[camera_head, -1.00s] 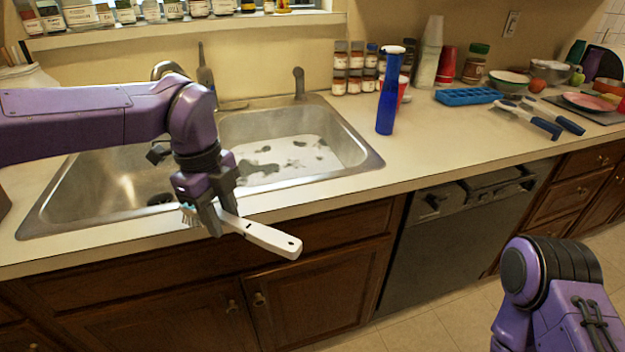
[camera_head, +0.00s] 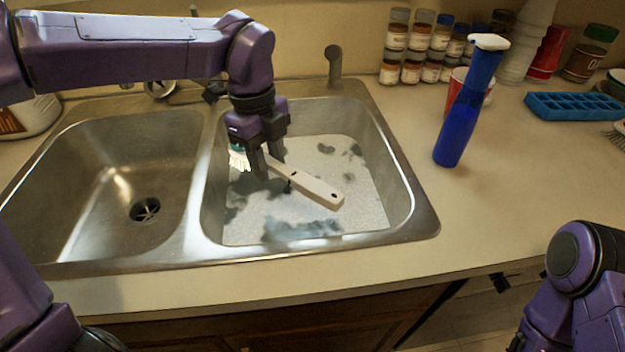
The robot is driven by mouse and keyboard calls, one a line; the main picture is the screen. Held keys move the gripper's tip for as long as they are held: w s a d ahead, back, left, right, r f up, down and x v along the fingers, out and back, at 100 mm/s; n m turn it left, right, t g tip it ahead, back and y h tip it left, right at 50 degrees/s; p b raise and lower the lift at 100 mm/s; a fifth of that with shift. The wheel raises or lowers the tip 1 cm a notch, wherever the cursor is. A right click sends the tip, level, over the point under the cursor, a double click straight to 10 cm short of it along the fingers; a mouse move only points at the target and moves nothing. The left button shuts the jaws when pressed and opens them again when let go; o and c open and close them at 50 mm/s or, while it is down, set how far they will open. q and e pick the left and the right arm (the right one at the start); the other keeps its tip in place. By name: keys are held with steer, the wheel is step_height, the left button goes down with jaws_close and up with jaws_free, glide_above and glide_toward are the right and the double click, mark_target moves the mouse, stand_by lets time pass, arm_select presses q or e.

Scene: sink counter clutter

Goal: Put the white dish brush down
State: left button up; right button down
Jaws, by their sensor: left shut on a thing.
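The white dish brush (camera_head: 315,187) has a long white handle and a bristled head with a teal part. My left gripper (camera_head: 268,172) is shut on it near the head, pointing down. The brush is over the right basin of the steel sink (camera_head: 415,205), its handle pointing to the lower right. I cannot tell whether it touches the basin floor. My right arm shows at the lower right, but its gripper is not clearly visible.
The left basin (camera_head: 110,190) is empty, with a drain. A grey speckled mat (camera_head: 350,215) lines the right basin. A faucet (camera_head: 334,65) stands behind. A blue bottle (camera_head: 462,120), red cup (camera_head: 455,90), spice jars (camera_head: 395,42) and blue ice tray (camera_head: 575,106) stand to the right.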

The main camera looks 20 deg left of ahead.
arm_select(q)
steer(key=shift+w+f, duration=0.15)
steer(key=shift+w, duration=0.15)
glide_above(280, 231)
step_height(280, 231, down, 6)
step_height(280, 231, down, 11)
steer(key=shift+w+a+f+b, duration=0.1)
steer(key=shift+a+f+b, duration=0.1)
steer(key=shift+b, duration=0.25)
steer(key=shift+f, duration=0.1)
steer(key=o, duration=1.1)
steer(key=shift+c, duration=0.2)
